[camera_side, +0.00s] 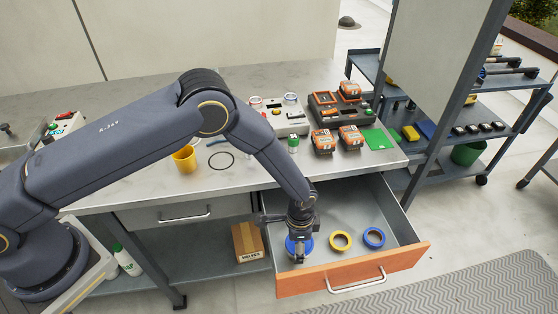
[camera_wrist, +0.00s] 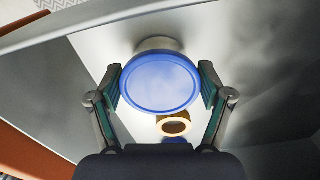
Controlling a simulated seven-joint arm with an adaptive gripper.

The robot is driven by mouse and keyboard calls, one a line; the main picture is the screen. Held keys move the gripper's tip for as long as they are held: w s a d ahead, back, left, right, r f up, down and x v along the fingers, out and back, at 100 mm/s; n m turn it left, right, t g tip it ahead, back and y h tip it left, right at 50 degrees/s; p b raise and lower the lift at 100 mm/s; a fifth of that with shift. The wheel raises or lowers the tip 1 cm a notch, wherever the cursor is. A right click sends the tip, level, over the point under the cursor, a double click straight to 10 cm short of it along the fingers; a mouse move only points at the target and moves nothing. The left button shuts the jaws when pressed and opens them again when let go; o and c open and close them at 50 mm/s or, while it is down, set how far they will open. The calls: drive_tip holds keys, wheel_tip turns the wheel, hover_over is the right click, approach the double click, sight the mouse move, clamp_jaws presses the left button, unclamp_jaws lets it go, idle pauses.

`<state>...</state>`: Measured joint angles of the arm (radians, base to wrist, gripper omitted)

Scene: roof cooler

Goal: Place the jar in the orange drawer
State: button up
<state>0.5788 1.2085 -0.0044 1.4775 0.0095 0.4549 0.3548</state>
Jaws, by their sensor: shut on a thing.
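The jar (camera_wrist: 160,80) has a round blue lid and a pale body below it. My gripper (camera_wrist: 160,84) is shut on the jar, with one finger on each side of the lid in the wrist view. In the side view my gripper (camera_side: 300,240) points down over the left part of the open orange drawer (camera_side: 352,272), and the blue lid of the jar (camera_side: 292,246) shows beside it. I cannot tell whether the jar touches the drawer floor. The drawer has an orange front and grey inner walls.
A yellow tape roll (camera_side: 340,240) and a blue tape roll (camera_side: 374,237) lie in the drawer, right of the jar. The workbench (camera_side: 230,182) above holds a yellow cup (camera_side: 184,160), orange batteries (camera_side: 350,137) and a green pad (camera_side: 378,139). The drawer's right side has free floor.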

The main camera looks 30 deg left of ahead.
drive_tip(key=shift+f, duration=0.15)
drive_tip(key=o, duration=1.2)
drive_tip(key=shift+o, duration=0.2)
drive_tip(key=a+r+n+t, duration=0.1)
drive_tip(key=a+r, duration=0.2)
drive_tip(key=r, duration=0.7)
drive_tip(key=a+r+n, duration=0.1)
drive_tip(key=a+r, duration=0.2)
drive_tip(key=r, duration=0.7)
drive_tip(key=a+r+n+t, duration=0.1)
drive_tip(key=a+r, duration=0.3)
drive_tip(key=r, duration=0.6)
drive_tip(key=s+a+r+n+t, duration=0.1)
drive_tip(key=s+a+r+n, duration=0.3)
drive_tip(key=s+a+r, duration=0.2)
drive_tip(key=s+a+r+n+t, duration=0.2)
drive_tip(key=s+a+r, duration=0.4)
drive_tip(key=s+a, duration=0.3)
drive_tip(key=s+n, duration=0.1)
drive_tip(key=s, duration=0.3)
drive_tip(key=shift+a+r+n+t, duration=0.2)
drive_tip(key=shift+a+n+t, duration=0.1)
drive_tip(key=shift+a+n, duration=0.1)
